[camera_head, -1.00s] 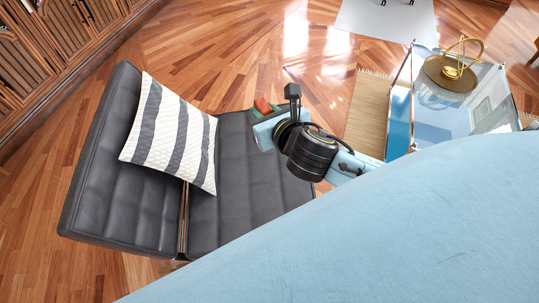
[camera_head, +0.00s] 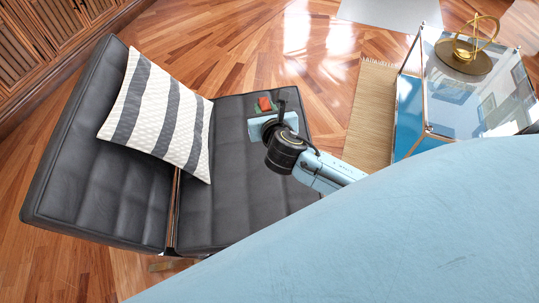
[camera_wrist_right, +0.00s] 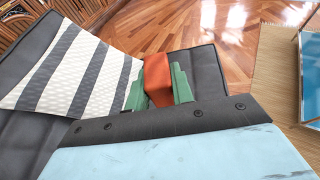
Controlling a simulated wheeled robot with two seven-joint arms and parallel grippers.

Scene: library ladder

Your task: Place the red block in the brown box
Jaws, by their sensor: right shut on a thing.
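The red block (camera_head: 264,104) is at the far end of the dark chair seat. It also shows in the right wrist view (camera_wrist_right: 158,80), between the two green fingers of my right gripper (camera_wrist_right: 160,88). The gripper is shut on the block. In the head view my right gripper (camera_head: 264,108) is small and partly covered by my wrist. I cannot tell whether the block touches the seat. I see no brown box in these frames. My left gripper is not in view.
The dark cushioned chair (camera_head: 225,190) bears a striped pillow (camera_head: 158,112). A glass side table (camera_head: 480,90) with a gold ornament (camera_head: 468,52) stands at the right. A woven mat (camera_head: 372,115) lies beside it. Wooden cabinets (camera_head: 50,40) line the upper left.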

